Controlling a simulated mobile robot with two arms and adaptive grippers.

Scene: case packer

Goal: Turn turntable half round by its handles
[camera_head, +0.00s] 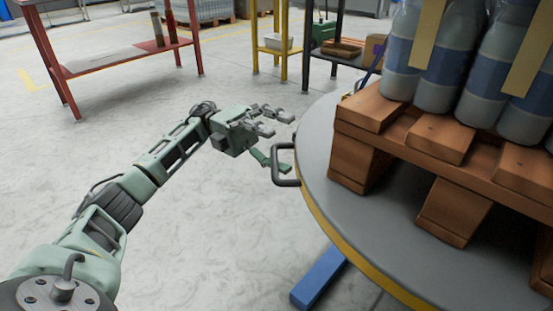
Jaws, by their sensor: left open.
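The turntable (340,215) is a grey round plate with a yellow edge at the right of the head view. It bears a wooden pallet (420,140) loaded with large bottles. A dark handle (276,167) sticks out from the turntable's left rim. A green piece (258,157) shows just left of this handle; I cannot tell what it belongs to. My left gripper (276,122) is open, with nothing seen between its fingers. It is above and just beyond the handle in the picture, apart from it. My right gripper is not in view.
A blue floor beam (318,280) juts out below the turntable. A red-framed table (110,58) stands at the back left, and a yellow-and-black shelf (290,50) at the back middle. The bare floor left of the turntable is clear.

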